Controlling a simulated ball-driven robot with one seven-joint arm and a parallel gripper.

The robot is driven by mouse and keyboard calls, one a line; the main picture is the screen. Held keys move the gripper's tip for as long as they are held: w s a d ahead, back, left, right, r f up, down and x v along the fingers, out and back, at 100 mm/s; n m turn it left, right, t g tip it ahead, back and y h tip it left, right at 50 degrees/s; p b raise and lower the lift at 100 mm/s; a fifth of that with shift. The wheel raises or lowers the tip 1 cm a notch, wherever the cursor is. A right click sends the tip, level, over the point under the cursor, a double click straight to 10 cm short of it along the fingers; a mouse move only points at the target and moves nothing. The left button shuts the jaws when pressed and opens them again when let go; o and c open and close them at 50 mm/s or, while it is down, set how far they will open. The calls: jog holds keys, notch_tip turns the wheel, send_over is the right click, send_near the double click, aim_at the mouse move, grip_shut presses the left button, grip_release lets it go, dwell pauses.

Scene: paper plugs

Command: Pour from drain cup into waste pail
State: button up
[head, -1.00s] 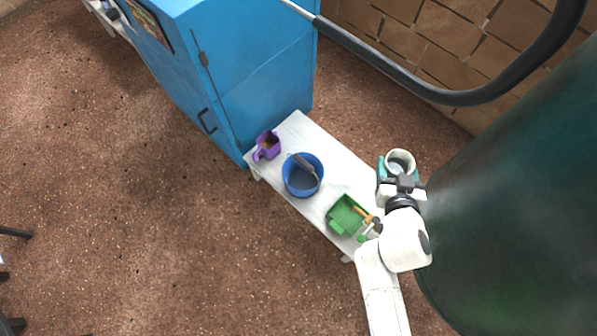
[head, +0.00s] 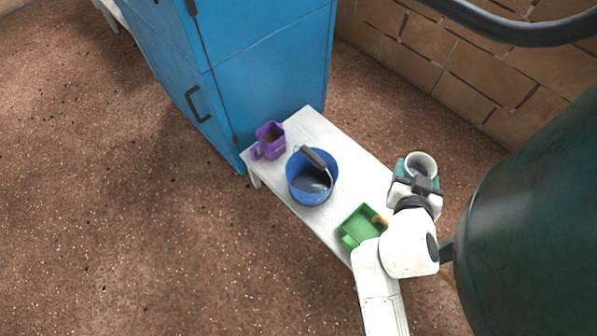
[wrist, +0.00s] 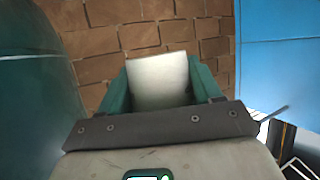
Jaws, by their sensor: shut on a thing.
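The drain cup is a whitish cup (head: 422,160) with a round open rim, seen from above in the head view. My gripper (head: 417,174) is shut on it, with teal fingers on either side. In the wrist view the cup's pale wall (wrist: 160,80) shows between the fingers. The cup looks about upright; I cannot tell what is in it. The waste pail is a blue bucket (head: 298,190) on the white bench, with a dark grip on its wire handle. My gripper and cup are to the right of the pail, apart from it.
A blue cabinet (head: 270,80) stands behind the left end. A large dark green tank (head: 540,210) is close on the right.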

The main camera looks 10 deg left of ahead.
notch_tip(320, 180, down, 6)
jog(key=w+a+b, duration=0.1)
jog(key=b, duration=0.4)
jog(key=w+a+f+n+y+p, duration=0.1)
jog(key=w+a+n+y+p, duration=0.15)
jog(key=a, duration=0.65)
jog(key=w+a+f+n+y+p, duration=0.15)
jog(key=w+a, duration=0.25)
jog(key=a, duration=0.4)
jog(key=a+f+n+y, duration=0.1)
jog(key=a+f, duration=0.1)
jog(key=a, duration=0.1)
jog(key=a+f+n+y+b, duration=0.1)
jog(key=a+f, duration=0.2)
jog(key=s+a+f+n+y, duration=0.1)
jog(key=a+f+y, duration=0.1)
jog(key=a+f, duration=0.1)
jog(key=shift+s+a+f+g, duration=0.1)
jog(key=shift+a+f+g, duration=0.15)
jog(key=shift+a+g, duration=0.25)
jog(key=shift+a+r+m+y+p, duration=0.3)
jog(key=shift+r+m+y+p, duration=0.1)
jog(key=shift+r+m+y, duration=0.2)
jog(key=shift+s+r+m+y, duration=0.15)
jog(key=shift+s+m+y, duration=0.15)
jog(key=shift+m, duration=0.1)
